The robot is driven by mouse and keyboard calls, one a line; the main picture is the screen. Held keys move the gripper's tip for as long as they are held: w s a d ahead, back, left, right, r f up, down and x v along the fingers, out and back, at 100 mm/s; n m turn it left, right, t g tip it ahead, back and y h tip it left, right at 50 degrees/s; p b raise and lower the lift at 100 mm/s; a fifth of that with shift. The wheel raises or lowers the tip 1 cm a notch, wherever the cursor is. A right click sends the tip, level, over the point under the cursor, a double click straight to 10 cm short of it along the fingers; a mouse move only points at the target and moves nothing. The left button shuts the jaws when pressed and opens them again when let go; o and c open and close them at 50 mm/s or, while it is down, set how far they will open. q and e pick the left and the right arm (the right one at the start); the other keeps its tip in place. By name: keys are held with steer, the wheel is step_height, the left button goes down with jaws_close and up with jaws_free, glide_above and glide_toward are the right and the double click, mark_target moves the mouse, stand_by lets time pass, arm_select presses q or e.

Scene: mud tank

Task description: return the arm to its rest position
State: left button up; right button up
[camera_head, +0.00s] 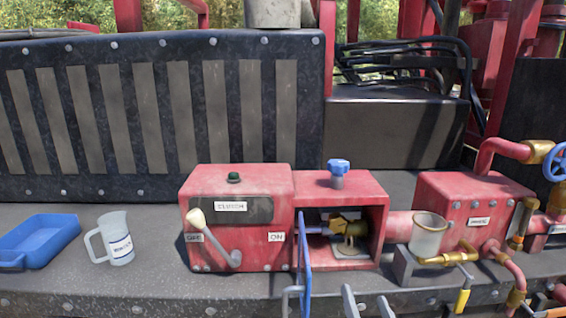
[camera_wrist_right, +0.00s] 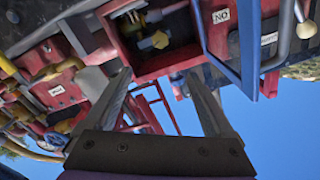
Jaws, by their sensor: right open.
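My right gripper (camera_head: 365,293) is at the bottom edge of the head view, in front of and below the red pump box (camera_head: 340,182). Its two fingers stand apart with nothing between them. The right wrist view, turned upside down, also shows the open gripper (camera_wrist_right: 156,74) with the box opening beyond it. The box's blue-edged door (camera_head: 305,255) is swung open, just left of the fingers. Brass fittings (camera_head: 350,228) show inside the box. My left gripper is not in view.
A red clutch box (camera_head: 240,180) with a lever (camera_head: 215,238) stands left of the opening. A cup (camera_head: 428,235), brass valves and red pipes crowd the right. A white measuring jug (camera_head: 120,240) and blue tray (camera_head: 45,240) sit on the left ledge.

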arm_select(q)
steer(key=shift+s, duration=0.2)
arm_select(e)
steer(key=s+d+f+n+g, duration=0.1)
steer(key=s+f+g, duration=0.5)
steer(key=f, duration=0.6)
steer(key=s+d+f+n+g, duration=0.1)
steer(key=s+f+n+g, duration=0.3)
steer(key=f, duration=0.9)
steer(key=s+g, duration=0.2)
steer(key=s, duration=0.2)
steer(key=shift+d+h, duration=0.25)
steer(key=shift+h, duration=0.05)
steer(key=shift+r, duration=0.1)
